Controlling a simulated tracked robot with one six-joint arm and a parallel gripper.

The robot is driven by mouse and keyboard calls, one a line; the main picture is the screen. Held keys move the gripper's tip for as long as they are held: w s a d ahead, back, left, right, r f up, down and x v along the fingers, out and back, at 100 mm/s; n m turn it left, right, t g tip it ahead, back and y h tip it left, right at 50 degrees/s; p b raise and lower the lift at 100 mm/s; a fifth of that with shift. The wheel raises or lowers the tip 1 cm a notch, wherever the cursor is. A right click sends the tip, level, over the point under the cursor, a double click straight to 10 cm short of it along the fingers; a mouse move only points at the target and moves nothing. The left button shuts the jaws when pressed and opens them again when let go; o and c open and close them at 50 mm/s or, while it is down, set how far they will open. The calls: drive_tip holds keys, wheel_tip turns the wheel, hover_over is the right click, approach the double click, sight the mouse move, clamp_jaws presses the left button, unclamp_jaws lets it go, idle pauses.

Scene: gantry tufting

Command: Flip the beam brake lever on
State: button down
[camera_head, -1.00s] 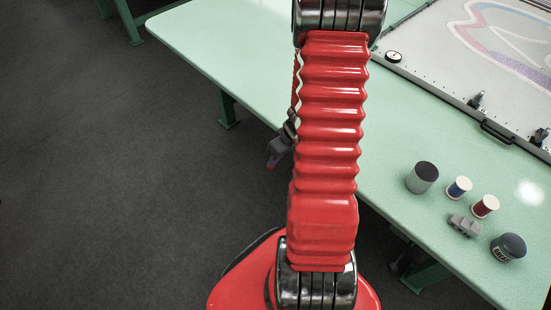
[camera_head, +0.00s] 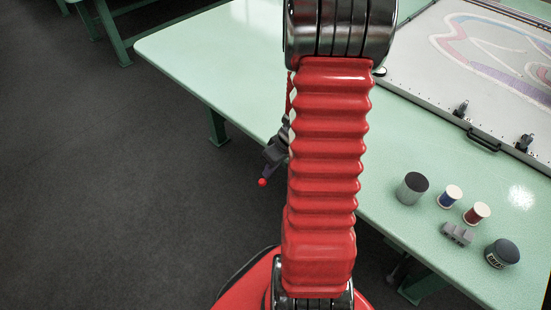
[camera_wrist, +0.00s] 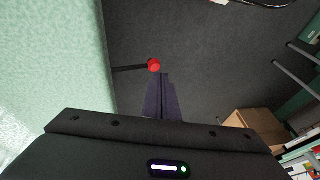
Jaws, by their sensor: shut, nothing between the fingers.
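The brake lever shows in the wrist view as a dark rod with a round red knob (camera_wrist: 154,65). It sticks out sideways from the edge of the pale green table, over the dark floor. My gripper (camera_wrist: 164,78) is shut and empty, its dark fingers together and pointing at the knob. The fingertips are close by the knob; I cannot tell whether they touch. In the head view my gripper (camera_head: 266,173) hangs beside the table edge, partly hidden behind my red arm, with the red knob (camera_head: 262,182) at its tips. The lever's pivot is hidden there.
The green table (camera_head: 200,60) carries a framed panel (camera_head: 450,85), a grey can (camera_head: 412,188), two thread spools (camera_head: 450,196), a small grey block (camera_head: 457,233) and a dark-lidded jar (camera_head: 502,253). A cardboard box (camera_wrist: 252,122) stands right in the wrist view. Open floor lies left of the table.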

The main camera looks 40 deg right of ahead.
drive_tip(key=a+v, duration=0.1)
drive_tip(key=v, duration=0.7)
drive_tip(key=shift+r, duration=0.15)
drive_tip(key=w+a+r+h, duration=0.1)
drive_tip(key=w+a+r, duration=0.1)
drive_tip(key=a+r, duration=0.95)
drive_tip(key=s+a+r+t, duration=0.1)
drive_tip(key=s+a+r, duration=0.2)
drive_tip(key=a+r, duration=0.2)
drive_tip(key=s+a+r+t+h, duration=0.1)
drive_tip(key=s+a+r, duration=0.2)
drive_tip(key=a+r, duration=0.2)
drive_tip(key=a, duration=0.2)
drive_tip(key=shift+s+a, duration=0.2)
drive_tip(key=shift+a, duration=0.15)
drive_tip(key=shift+d, duration=0.1)
